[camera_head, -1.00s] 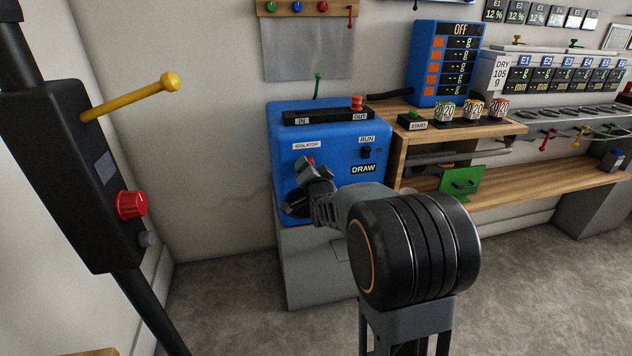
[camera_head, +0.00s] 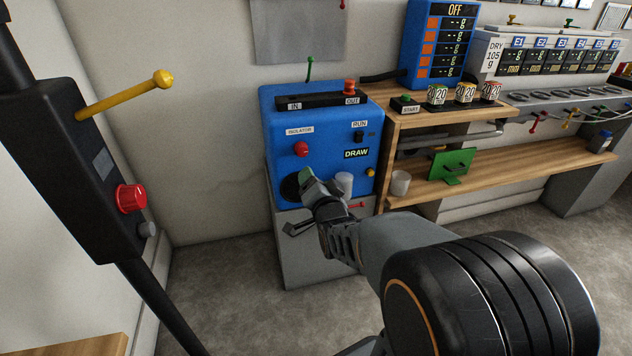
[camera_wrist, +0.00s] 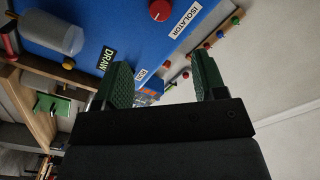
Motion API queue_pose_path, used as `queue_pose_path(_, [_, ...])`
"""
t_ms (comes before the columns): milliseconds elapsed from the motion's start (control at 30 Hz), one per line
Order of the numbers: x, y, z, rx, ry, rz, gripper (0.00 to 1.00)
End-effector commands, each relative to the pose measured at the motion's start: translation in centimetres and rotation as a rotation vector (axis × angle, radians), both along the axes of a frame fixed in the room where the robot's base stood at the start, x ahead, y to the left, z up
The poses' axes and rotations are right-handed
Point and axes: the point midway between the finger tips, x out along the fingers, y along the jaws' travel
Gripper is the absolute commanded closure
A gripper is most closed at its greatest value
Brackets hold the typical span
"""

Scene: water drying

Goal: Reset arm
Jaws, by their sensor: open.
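My gripper (camera_head: 303,204) is open in front of the lower part of the blue DRAW machine (camera_head: 320,118). In the wrist view its two green-padded fingers (camera_wrist: 165,82) stand apart with nothing between them. The wrist view shows the machine's blue face (camera_wrist: 105,25) tilted, with the DRAW label and the red isolator knob (camera_wrist: 161,10). A pale cup (camera_head: 344,184) is at the machine's lower front, just right of my gripper and apart from it; it also shows in the wrist view (camera_wrist: 58,38). My arm partly hides the grey stand below the machine.
A wooden bench (camera_head: 530,172) runs along the wall to the right. It bears a green stand (camera_head: 452,166) and another pale cup (camera_head: 401,182). A black post with a yellow lever (camera_head: 125,94) and red knob (camera_head: 131,198) stands close on the left. Grey floor between is clear.

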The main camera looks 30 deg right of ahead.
Motion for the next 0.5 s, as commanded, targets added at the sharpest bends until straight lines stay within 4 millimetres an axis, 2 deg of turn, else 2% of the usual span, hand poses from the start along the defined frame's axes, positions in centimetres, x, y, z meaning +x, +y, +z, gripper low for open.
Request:
queue_pose_path(367, [0.0,0.0,0.0,0.0,0.0,0.0,0.36])
queue_pose_path(500, [0.0,0.2,1.1,-0.011,0.025,0.004,0.36])
